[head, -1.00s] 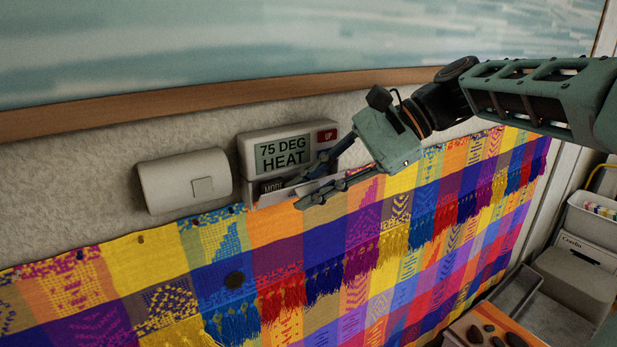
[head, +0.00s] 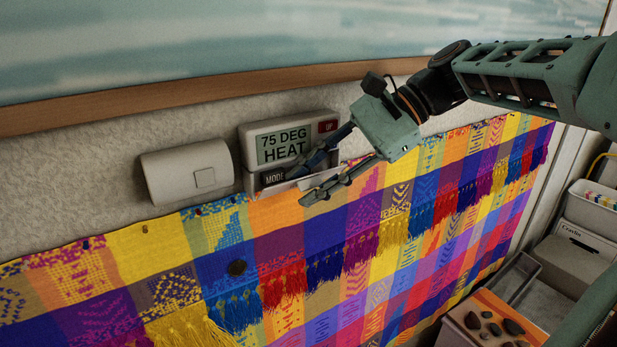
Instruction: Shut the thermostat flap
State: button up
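The thermostat (head: 246,152) is a white box on the wall, with a screen reading "75 DEG HEAT" and a red UP button. A dark MODE button (head: 274,178) shows in its lower part. The flap (head: 318,181) appears as a pale panel sticking out from the thermostat's lower edge, so it stands open. My gripper (head: 298,187) is at the thermostat's lower right with its fingers apart. The upper finger is in front of the lower right of the box, above the flap. The lower finger is below the flap. The fingers partly hide the flap, and I cannot tell whether either touches it.
A white rounded wall box (head: 187,171) is left of the thermostat. A colourful checked cloth (head: 330,235) hangs just below. A wooden rail (head: 200,90) runs above. Bins (head: 590,205) and a tray of dark stones (head: 490,325) are at lower right.

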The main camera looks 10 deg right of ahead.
jog(key=shift+w+r, duration=0.1)
jog(key=shift+r, duration=0.05)
jog(key=shift+d+r, duration=0.4)
jog(key=v, duration=0.7)
jog(key=shift+f, duration=0.2)
